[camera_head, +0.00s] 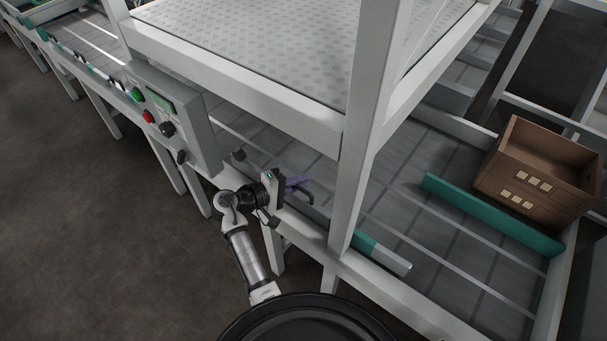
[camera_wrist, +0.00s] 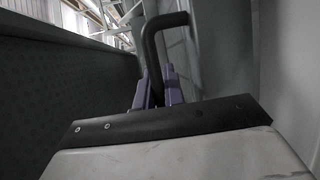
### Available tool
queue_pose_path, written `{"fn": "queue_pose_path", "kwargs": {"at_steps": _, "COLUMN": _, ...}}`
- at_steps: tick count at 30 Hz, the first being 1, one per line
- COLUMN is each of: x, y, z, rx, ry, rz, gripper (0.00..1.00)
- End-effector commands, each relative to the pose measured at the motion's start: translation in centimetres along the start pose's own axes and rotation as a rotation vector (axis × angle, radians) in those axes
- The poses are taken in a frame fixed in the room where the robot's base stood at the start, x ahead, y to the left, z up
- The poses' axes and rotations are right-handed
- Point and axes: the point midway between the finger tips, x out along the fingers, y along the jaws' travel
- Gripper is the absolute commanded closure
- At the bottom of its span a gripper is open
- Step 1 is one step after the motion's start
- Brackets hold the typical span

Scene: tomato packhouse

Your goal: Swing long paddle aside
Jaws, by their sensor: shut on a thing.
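The long paddle (camera_head: 388,259) lies low along the near side of the grey conveyor, with a teal band and a pale end showing right of the white post. The post hides part of it. A bent black handle (camera_head: 305,194) stands at its left part, and it fills the middle of the wrist view (camera_wrist: 152,55). My gripper (camera_head: 298,182) has purple fingers, which also show in the wrist view (camera_wrist: 158,92). They are shut on the black handle, one on each side of it. The handle's lower end is hidden behind the gripper body.
A control box (camera_head: 180,125) with buttons is at the left. A teal board (camera_head: 490,213) lies before a brown crate (camera_head: 535,175) at the right. The conveyor (camera_head: 425,205) between is bare.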

Motion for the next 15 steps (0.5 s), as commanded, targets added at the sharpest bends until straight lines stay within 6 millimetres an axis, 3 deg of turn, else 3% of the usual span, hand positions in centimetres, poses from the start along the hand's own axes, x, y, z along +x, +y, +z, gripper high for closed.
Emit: {"fn": "queue_pose_path", "kwargs": {"at_steps": 15, "x": -0.69, "y": -0.28, "z": 0.24, "rx": 0.002, "ry": -0.024, "rz": -0.004, "gripper": 1.00}}
